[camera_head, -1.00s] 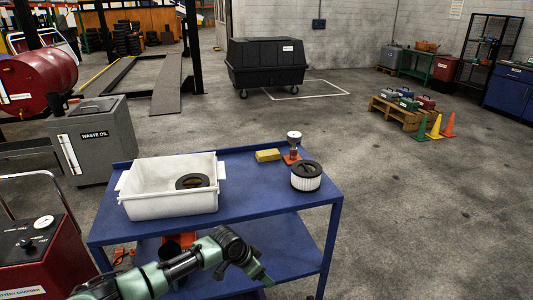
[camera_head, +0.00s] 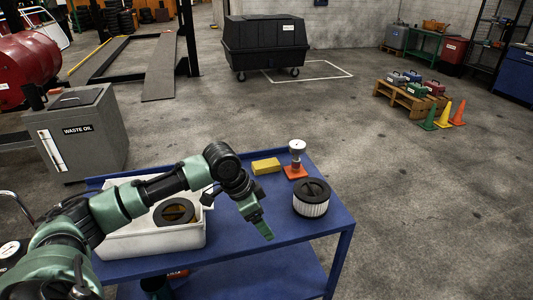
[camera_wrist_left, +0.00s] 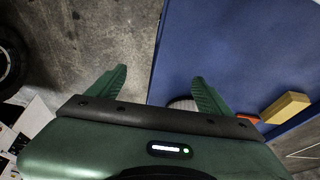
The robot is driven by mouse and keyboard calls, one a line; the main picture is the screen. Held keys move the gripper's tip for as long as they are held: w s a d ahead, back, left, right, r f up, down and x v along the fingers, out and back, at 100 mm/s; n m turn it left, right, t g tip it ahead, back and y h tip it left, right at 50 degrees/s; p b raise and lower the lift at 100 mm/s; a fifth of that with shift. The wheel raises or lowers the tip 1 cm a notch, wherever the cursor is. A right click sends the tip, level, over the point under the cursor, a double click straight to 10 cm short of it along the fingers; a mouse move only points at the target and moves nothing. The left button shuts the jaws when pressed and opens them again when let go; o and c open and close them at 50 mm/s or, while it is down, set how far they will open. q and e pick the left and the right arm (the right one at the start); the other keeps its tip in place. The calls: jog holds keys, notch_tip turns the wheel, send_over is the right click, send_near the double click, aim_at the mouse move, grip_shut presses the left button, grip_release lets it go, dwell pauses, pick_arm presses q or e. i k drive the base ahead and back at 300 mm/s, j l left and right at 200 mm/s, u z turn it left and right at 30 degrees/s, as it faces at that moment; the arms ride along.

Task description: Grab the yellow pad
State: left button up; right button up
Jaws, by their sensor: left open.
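The yellow pad (camera_head: 266,165) lies flat on the blue cart top near its back edge, beside an orange base. It also shows at the right of the left wrist view (camera_wrist_left: 286,107), beyond the right-hand finger. My left gripper (camera_head: 268,237) is above the cart's front right part, in front of the pad and apart from it. In the left wrist view its two green fingers (camera_wrist_left: 160,90) are spread with nothing between them. My right gripper is not in view.
A white bin (camera_head: 150,243) holding a dark ring-shaped part (camera_head: 175,211) stands on the cart (camera_head: 255,223), partly hidden by my left arm. A round pleated filter (camera_head: 311,198) stands right of my gripper. An orange-based item (camera_head: 296,160) stands right of the pad.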

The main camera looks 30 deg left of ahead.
aim_at(270, 165)
jog(key=i+j, duration=0.95)
jog(key=i, duration=0.05)
